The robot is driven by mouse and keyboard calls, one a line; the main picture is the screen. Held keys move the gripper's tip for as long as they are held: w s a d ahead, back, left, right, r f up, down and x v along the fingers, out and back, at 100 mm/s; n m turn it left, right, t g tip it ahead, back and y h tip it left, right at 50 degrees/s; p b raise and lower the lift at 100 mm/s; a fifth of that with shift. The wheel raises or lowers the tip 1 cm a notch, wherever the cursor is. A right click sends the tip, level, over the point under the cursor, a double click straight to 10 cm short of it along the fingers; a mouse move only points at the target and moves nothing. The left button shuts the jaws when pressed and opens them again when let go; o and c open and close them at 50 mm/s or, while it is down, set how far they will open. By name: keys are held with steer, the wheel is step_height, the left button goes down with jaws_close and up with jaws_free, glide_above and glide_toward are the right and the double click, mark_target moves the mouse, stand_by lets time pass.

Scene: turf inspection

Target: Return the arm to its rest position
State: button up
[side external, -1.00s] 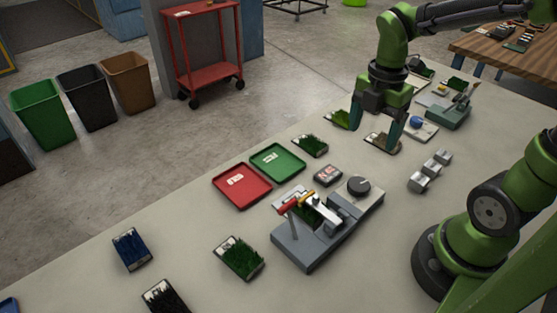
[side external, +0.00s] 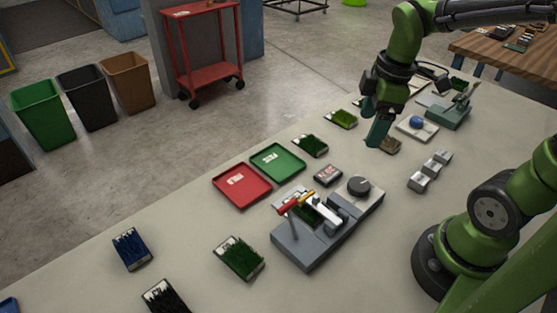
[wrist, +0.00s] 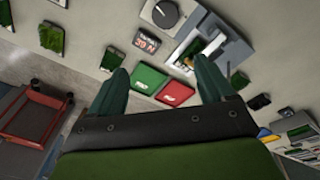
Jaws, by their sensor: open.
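My gripper (side external: 371,118) is above the far part of the pale table, near a small brownish turf sample (side external: 390,146) that lies on the table and is partly hidden behind a finger. In the wrist view my gripper (wrist: 163,88) has its two green fingers spread wide with nothing between them. My arm is bent, with the forearm reaching to the upper right in the side view.
A grey test device (side external: 330,222) stands mid-table beside a red tray (side external: 241,185) and a green tray (side external: 278,161). Several turf samples lie around, one at the front (side external: 239,258). Grey weights (side external: 429,172) stand at right. Bins and a red cart (side external: 203,50) stand on the floor.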

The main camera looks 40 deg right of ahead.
steer(key=s+a+r+m+t+y, duration=0.1)
steer(key=a+r+m+t, duration=0.3)
steer(key=m, duration=0.8)
steer(key=shift+s+r+m+t+y, duration=0.3)
steer(key=shift+s+r+t+y, duration=0.1)
steer(key=shift+s+t, duration=0.45)
